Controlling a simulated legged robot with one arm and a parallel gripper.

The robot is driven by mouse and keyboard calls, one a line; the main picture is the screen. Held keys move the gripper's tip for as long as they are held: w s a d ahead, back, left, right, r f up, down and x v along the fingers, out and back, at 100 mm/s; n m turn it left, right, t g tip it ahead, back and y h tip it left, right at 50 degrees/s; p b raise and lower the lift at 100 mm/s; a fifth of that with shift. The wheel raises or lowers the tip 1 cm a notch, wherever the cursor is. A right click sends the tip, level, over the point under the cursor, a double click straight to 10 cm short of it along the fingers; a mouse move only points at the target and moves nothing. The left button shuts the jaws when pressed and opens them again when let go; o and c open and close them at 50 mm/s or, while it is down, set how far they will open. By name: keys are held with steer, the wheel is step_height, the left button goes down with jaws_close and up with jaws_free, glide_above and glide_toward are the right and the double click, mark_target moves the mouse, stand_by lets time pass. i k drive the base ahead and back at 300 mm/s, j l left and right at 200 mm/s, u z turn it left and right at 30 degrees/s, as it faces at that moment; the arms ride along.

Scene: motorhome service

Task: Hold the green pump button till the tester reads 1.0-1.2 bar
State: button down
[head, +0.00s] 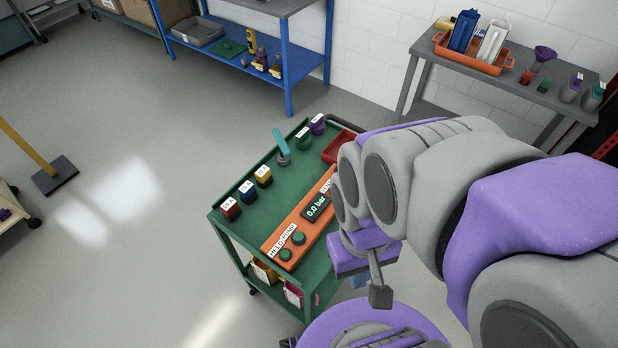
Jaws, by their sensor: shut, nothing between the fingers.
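The orange tester (283,236) lies along the right side of the green cart's top. Its dark display (316,207) reads 0.0 bar. Two round green buttons sit at its near end: one (298,238) beside a white label, the other (286,254) closer to the edge. The label's small print is hard to read, so I cannot tell for sure which is the pump button. My gripper (380,296) is shut and empty, pointing down, to the right of the buttons and apart from them in the picture. My arm hides the tester's far right end.
The green cart (236,205) also carries small labelled colored blocks (248,190), a teal-handled tool (282,147), and a red tray (340,146). A blue bench (288,62) and a grey table (535,98) stand behind.

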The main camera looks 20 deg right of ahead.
mark_target(299, 237)
steer(key=j+z, duration=0.3)
steer(key=j, duration=0.15)
steer(key=k+j+z, duration=0.1)
steer(key=j+z, duration=0.2)
steer(key=k+j+z, duration=0.1)
steer(key=j+z, duration=0.15)
steer(key=j, duration=0.25)
steer(key=k+j+z, duration=0.15)
steer(key=j+z, duration=0.15)
steer(key=k+j+z, duration=0.15)
steer(key=j+z, duration=0.15)
steer(key=j, duration=0.15)
steer(key=k+j+z, duration=0.3)
steer(key=i, duration=0.05)
